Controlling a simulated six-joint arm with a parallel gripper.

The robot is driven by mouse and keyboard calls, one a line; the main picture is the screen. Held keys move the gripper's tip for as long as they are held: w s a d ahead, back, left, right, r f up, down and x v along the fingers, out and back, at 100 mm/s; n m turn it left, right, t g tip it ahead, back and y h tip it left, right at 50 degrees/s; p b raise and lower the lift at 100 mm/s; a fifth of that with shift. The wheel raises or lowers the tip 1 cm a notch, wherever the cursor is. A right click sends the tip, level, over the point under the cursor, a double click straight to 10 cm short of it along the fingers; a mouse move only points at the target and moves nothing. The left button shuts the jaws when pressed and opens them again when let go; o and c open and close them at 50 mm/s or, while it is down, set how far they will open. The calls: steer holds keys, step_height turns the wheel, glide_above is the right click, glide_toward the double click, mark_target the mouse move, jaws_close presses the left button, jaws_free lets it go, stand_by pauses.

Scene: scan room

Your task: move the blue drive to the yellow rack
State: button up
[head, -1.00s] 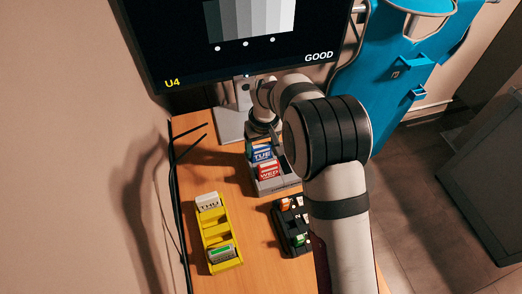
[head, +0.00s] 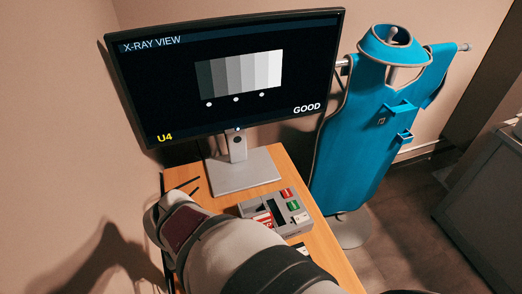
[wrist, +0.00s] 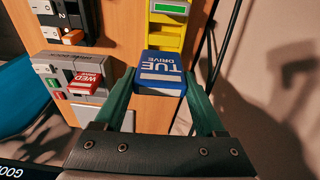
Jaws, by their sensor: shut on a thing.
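The blue drive (wrist: 162,72), marked TUE DRIVE, is held between the green fingers of my gripper (wrist: 160,79) in the wrist view. My gripper is shut on its sides. In the head view my arm covers the gripper, the blue drive and the yellow rack.
A grey dock (wrist: 75,65) with a red WED drive (wrist: 86,83) is left of my gripper; the dock also shows in the head view (head: 294,224). A black holder (wrist: 72,20) lies beyond it. The monitor (head: 230,75) stands behind. Dark cables (wrist: 212,50) run along the table edge.

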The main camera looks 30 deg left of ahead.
steer(key=shift+s+d+f, duration=0.15)
steer(key=shift+s+f, duration=0.15)
steer(key=shift+f, duration=1.05)
steer(key=shift+s+d+f, duration=0.1)
steer(key=shift+s+f, duration=0.15)
steer(key=shift+f, duration=1.1)
steer(key=shift+s+d+f, duration=0.15)
steer(key=shift+s+f, duration=0.15)
steer(key=shift+f, duration=1.05)
steer(key=shift+f, duration=1.05)
steer(key=o, duration=1.5)
step_height(320, 180, up, 7)
